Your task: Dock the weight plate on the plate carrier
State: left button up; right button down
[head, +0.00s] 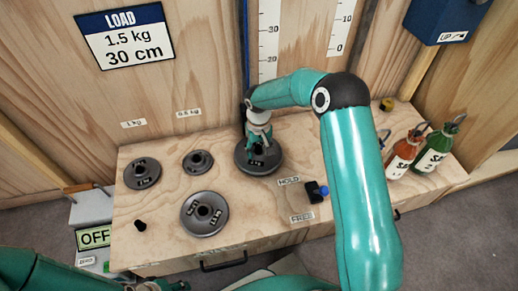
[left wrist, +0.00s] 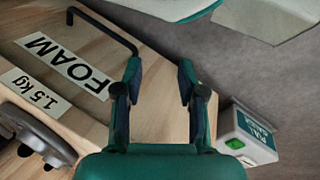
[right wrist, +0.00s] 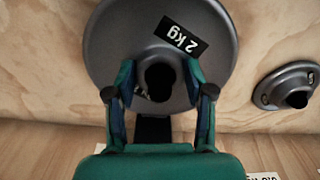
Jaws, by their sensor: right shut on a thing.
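My right gripper (head: 259,138) is shut on the hub of a dark grey plate (head: 272,167) near the back of the wooden bench. In the right wrist view this plate (right wrist: 105,45) is marked 2 kg, and the fingers sit on both sides of its hub. I cannot tell whether it rests on anything; what lies beneath is hidden. A blue upright line (head: 245,50) rises behind it; I cannot make out the plate carrier. My left gripper (left wrist: 160,72) is open and empty near the bench's front edge. A large plate (head: 190,224) sits at the front.
Two smaller plates (head: 142,174) (head: 198,161) lie at the left. A load sign (head: 123,36) reads 1.5 kg, 30 cm. A HOLD/FREE switch (head: 314,191) is to the right. Bottles (head: 402,155) stand at far right. A black handle (left wrist: 105,28) juts from the bench front.

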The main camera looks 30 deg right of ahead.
jog(key=shift+w+r, duration=0.1)
jog(key=shift+r, duration=0.05)
jog(key=c, duration=0.8)
grip_release()
jog(key=shift+o, duration=0.4)
jog(key=shift+s+f, duration=0.2)
jog(key=shift+f, duration=0.05)
jog(key=shift+r+p, duration=3.85)
jog(key=shift+r, duration=1.75)
